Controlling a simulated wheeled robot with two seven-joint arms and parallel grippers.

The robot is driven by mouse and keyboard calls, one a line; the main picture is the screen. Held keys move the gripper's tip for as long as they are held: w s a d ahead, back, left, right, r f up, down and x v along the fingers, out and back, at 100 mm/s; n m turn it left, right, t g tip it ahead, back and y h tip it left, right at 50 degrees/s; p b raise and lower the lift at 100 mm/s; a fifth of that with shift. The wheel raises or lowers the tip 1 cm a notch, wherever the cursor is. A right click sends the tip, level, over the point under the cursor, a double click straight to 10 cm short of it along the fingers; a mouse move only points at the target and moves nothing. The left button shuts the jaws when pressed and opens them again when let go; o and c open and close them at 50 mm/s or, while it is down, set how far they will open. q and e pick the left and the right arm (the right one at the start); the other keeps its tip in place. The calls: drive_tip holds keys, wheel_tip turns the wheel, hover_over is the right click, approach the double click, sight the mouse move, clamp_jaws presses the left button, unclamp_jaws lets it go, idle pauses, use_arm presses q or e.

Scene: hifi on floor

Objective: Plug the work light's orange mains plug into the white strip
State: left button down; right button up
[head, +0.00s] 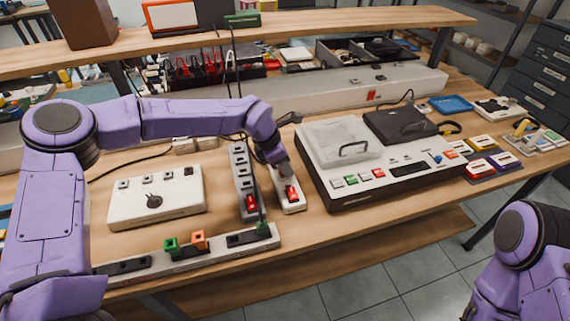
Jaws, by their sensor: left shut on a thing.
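A short white strip (291,201) with a red switch lies on the bench in the middle of the head view. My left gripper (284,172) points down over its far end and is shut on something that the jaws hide. I cannot tell whether the fingers touch the strip. An orange plug-like block (198,240) sits on a long pale strip (215,257) along the bench's front edge, beside a green block (171,246). I see no cord on the orange block and cannot tell whether it is the work light's plug. My right gripper is out of view.
A grey strip (241,170) with a red switch stands close left of the white strip. A white box with a knob (156,199) lies further left. A large white hifi unit (371,165) is close on the right. Dark cables rise behind the strips.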

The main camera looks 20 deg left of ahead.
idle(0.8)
use_arm(q)
drive_tip(key=c, duration=0.8)
unclamp_jaws()
drive_tip(key=shift+c, duration=0.2)
drive_tip(key=w+d+p+v, duration=0.1)
drive_tip(key=p+v, duration=0.2)
drive_tip(key=v, duration=1.2)
drive_tip(key=shift+d+r, duration=0.15)
drive_tip(key=shift+r, duration=0.25)
